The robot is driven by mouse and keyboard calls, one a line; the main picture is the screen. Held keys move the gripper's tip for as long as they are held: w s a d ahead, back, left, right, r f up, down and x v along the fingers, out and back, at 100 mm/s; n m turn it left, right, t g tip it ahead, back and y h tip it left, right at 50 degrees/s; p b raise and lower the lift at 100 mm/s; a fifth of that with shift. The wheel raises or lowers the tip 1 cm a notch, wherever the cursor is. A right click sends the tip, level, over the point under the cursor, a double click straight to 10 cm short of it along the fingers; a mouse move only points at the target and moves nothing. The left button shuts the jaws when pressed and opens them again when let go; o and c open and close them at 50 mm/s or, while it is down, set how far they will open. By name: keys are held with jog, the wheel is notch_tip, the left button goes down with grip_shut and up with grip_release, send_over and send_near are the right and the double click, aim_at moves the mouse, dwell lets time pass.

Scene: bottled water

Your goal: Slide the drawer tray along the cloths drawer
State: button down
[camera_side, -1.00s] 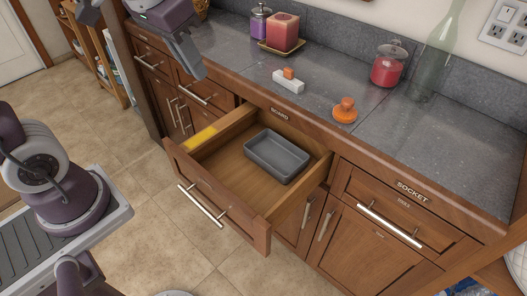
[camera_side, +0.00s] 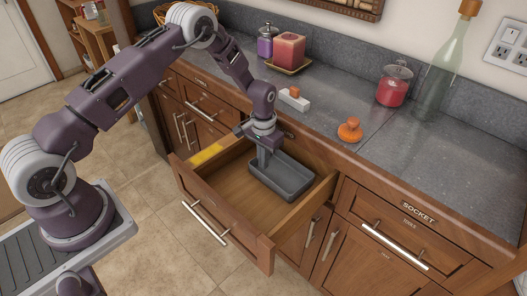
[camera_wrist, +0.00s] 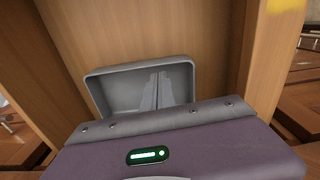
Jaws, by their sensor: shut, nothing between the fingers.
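The open wooden drawer (camera_side: 228,191) sticks out under the counter. The grey rectangular tray (camera_side: 290,192) lies flat on its floor, near the back right. A yellow patch (camera_side: 207,153) marks the drawer's left end; it also shows in the wrist view (camera_wrist: 287,4). My gripper (camera_side: 263,163) points down at the left end of the tray and is shut with nothing held. Its tips overlap the tray's left end; I cannot tell whether they touch it. In the wrist view the tray (camera_wrist: 98,92) is partly hidden behind my gripper's housing.
On the counter stand an orange knob (camera_side: 350,130), a white block with an orange top (camera_side: 294,99), a red jar (camera_side: 393,86), a green bottle (camera_side: 446,72) and a red candle (camera_side: 289,50). The drawer floor left of the tray is bare.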

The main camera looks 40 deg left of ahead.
jog(key=shift+f, duration=1.65)
jog(key=s, duration=1)
jog(key=s+d, duration=0.1)
jog(key=s, duration=0.4)
jog(key=shift+s, duration=0.35)
jog(key=shift+r, duration=0.1)
